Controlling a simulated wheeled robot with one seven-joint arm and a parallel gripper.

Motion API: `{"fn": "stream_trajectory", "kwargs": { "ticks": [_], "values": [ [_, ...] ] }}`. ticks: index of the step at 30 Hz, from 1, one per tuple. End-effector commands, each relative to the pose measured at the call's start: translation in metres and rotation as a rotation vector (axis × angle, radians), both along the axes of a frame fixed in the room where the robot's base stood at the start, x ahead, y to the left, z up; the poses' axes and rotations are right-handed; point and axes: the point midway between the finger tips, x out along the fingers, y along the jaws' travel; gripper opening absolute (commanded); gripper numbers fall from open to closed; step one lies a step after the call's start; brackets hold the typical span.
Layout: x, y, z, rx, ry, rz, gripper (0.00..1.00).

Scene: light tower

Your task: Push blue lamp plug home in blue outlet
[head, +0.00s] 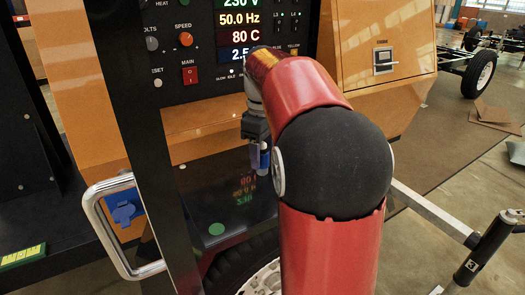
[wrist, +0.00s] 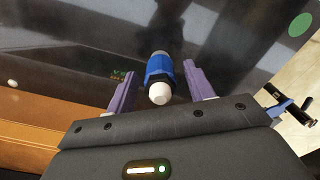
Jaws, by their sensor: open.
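The blue lamp plug (wrist: 158,72), a blue cylinder with a white rounded near end and a grey far end, is between the two purple fingers of my gripper (wrist: 158,88) in the wrist view. Gaps show on both sides, so the fingers are open around it. In the head view my gripper (head: 259,154) points down over the glossy dark shelf, with a little of the blue plug (head: 264,160) showing at the fingers. I cannot tell whether the plug touches the shelf. The blue outlet (head: 125,213) is on the orange panel at the left, behind a chrome handle.
The chrome handle (head: 91,210) and a black post (head: 150,170) stand near the outlet. A control panel (head: 190,40) with lit displays is behind my arm. A green dot (head: 216,229) marks the dark shelf (head: 190,195). My red arm hides the shelf's right part.

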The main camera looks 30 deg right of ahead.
Motion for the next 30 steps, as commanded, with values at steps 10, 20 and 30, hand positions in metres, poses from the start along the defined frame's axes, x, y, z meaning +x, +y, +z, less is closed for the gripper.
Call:
{"fn": "stream_trajectory", "kwargs": {
  "ticks": [10,20,30],
  "values": [
    [0.001,0.0,0.018,-0.001,-0.004,0.0,0.53],
    [0.009,-0.001,0.07,0.0,-0.001,0.0,0.53],
    [-0.006,0.013,0.078,-0.005,-0.035,-0.035,0.53]
  ]
}}
